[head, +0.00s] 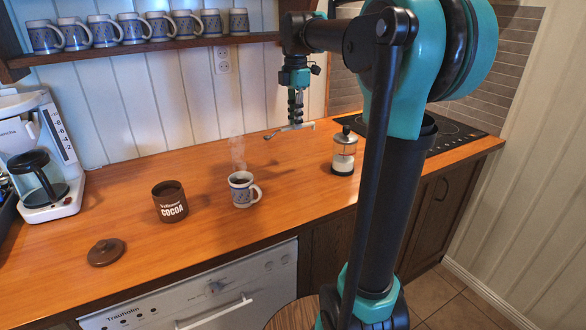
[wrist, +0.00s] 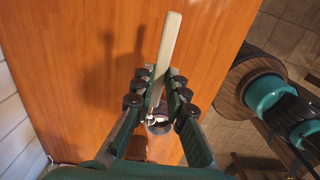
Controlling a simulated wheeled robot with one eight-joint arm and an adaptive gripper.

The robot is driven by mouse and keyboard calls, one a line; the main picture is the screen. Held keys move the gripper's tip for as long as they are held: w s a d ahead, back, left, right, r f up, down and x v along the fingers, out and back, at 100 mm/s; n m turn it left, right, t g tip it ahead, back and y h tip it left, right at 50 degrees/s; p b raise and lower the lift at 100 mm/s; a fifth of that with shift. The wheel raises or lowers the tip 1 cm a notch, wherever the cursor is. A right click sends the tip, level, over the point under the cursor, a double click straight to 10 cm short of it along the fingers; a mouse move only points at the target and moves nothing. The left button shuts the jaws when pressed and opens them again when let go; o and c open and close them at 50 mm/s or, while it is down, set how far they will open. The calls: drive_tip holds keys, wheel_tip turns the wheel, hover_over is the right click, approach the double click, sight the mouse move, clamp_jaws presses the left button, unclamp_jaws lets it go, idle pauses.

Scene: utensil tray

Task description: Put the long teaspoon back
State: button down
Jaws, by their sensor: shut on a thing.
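My gripper (head: 296,113) is above the wooden counter, towards the wall, shut on the long teaspoon (head: 286,130). In the head view the teaspoon lies roughly level across the fingertips, its rounded end to the left. In the wrist view my gripper (wrist: 160,97) has its fingers on either side of the spoon, and a pale, flat handle (wrist: 168,42) sticks out past the fingertips. The shadow of gripper and spoon falls on the counter apart from them. The rest of the spoon is partly hidden by the fingers. No utensil tray can be made out.
A steaming patterned mug (head: 241,192), a cocoa tin (head: 170,204) and a brown lid (head: 106,252) stand on the counter (head: 200,265). A coffee maker (head: 40,160) stands left. A mug shelf (head: 150,48) runs along the wall.

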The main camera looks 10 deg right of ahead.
wheel_tip(320, 180, down, 16)
drive_tip(key=shift+f, duration=0.2)
idle(0.4)
drive_tip(key=c, duration=1.5)
unclamp_jaws()
drive_tip(key=shift+c, duration=0.2)
drive_tip(key=shift+r, duration=0.1)
wheel_tip(320, 180, up, 12)
drive_tip(key=shift+s, duration=0.15)
